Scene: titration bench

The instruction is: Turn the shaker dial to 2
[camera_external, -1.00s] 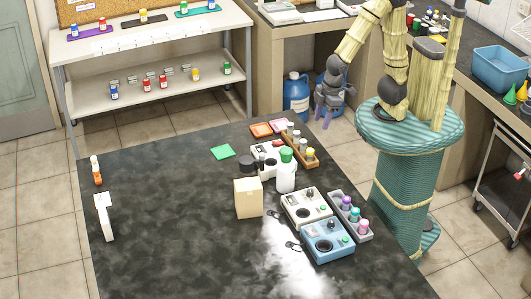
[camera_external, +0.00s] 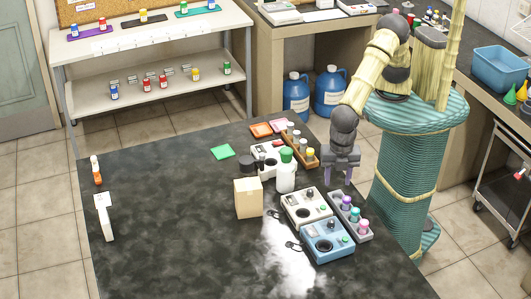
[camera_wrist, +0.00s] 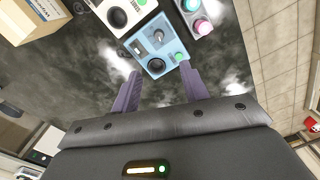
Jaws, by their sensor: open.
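A blue device (camera_external: 328,256) stands on the dark table with a small dial, a dark round well and a green button. A similar cream device (camera_external: 290,208) stands just behind it, also with a dark dial and well. Which one is the shaker I cannot tell, and the dial numbers are too small to read. My gripper (camera_external: 339,181) is open and empty above the table's right side, behind and above the devices. In the wrist view the blue device (camera_wrist: 172,28) lies beyond my open fingertips (camera_wrist: 159,71), apart from them; the cream device is cut off at the top.
A grey rack (camera_external: 367,237) of colour-capped vials stands right of the devices. A white bottle with green cap (camera_external: 286,180), a cardboard box (camera_external: 248,200) and another white device (camera_external: 264,170) stand left and behind. A wooden vial rack (camera_external: 311,163) is at the back. The left table is mostly clear.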

